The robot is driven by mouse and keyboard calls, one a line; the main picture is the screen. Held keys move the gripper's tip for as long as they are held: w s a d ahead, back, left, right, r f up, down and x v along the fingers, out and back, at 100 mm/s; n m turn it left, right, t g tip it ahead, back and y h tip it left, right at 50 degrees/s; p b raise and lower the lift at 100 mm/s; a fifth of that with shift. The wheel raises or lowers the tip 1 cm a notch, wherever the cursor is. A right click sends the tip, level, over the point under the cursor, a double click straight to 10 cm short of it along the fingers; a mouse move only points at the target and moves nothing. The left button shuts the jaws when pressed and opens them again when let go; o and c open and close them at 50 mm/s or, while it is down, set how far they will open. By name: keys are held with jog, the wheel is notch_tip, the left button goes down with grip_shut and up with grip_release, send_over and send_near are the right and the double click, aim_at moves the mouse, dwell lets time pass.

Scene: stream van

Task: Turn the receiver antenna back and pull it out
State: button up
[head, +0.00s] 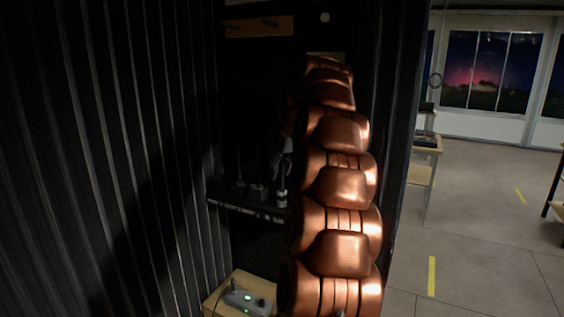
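A dark shelf (248,208) stands against the back of the dark nook, with small black boxes (257,191) on it. Thin dark upright rods (239,166) that look like antennas rise from these boxes. Which one is the receiver antenna is too dark to tell. My gripper (283,170) is a small grey shape at the shelf's right end, beside the boxes and partly hidden by my copper arm. A pale upright piece shows just under it. Whether the fingers touch or hold anything cannot be seen.
A ribbed dark wall (110,160) fills the left. A power strip (247,301) with a green light lies on a wooden surface (216,296) below the shelf. A wooden board (258,27) hangs above. Open floor (470,230) lies to the right, past a dark edge.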

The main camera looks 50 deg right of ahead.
jog(key=shift+w+f, duration=0.25)
jog(key=shift+f, duration=0.4)
jog(key=shift+c, duration=0.3)
grip_shut()
dwell(0.4)
